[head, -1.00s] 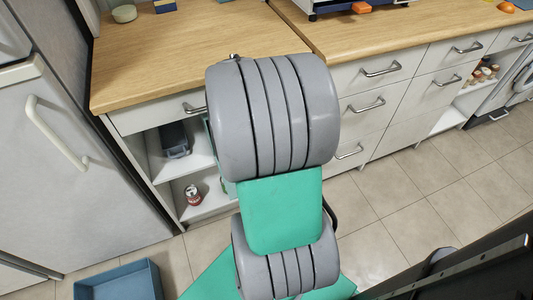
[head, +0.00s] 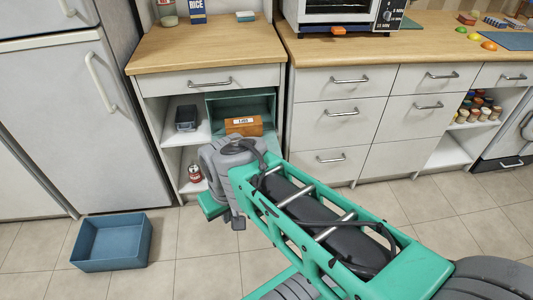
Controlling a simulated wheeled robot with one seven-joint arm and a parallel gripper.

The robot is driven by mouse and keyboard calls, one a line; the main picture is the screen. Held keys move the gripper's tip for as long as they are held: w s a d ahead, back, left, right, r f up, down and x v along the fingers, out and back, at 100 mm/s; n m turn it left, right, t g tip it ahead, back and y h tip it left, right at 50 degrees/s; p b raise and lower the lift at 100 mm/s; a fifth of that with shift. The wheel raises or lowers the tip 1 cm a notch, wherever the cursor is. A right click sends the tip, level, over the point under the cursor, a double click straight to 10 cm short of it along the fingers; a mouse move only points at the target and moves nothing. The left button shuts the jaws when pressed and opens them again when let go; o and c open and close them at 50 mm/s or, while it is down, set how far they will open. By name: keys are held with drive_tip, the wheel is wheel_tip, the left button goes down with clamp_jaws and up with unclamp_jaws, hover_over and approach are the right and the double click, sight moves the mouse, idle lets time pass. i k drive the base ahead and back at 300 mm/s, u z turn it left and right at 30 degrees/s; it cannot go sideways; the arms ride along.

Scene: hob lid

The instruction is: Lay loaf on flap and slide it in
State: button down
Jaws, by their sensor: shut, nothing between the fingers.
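The loaf (head: 243,126) is a brown block with a white label, in the left cabinet below the drawer. It sits at the front of a green-lined compartment (head: 226,101), which is open towards me. I cannot make out how far in it lies. My arm crosses the view from the lower right and ends in a grey joint just below and in front of the loaf. This joint hides the lower front of the compartment, so I cannot see the flap clearly. My gripper's fingers do not show; whether anything touches the loaf is hidden.
A dark container (head: 186,118) stands on the shelf left of the compartment, with a red can (head: 195,173) below. An empty blue bin (head: 112,243) is on the floor at the left, beside the fridge (head: 72,95). A toaster oven (head: 340,14) stands on the right worktop.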

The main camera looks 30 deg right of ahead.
sight(251, 125)
drive_tip(key=u, duration=1.2)
drive_tip(key=i, duration=0.6)
drive_tip(key=z, duration=0.8)
drive_tip(key=i, duration=0.6)
drive_tip(key=z, duration=0.7)
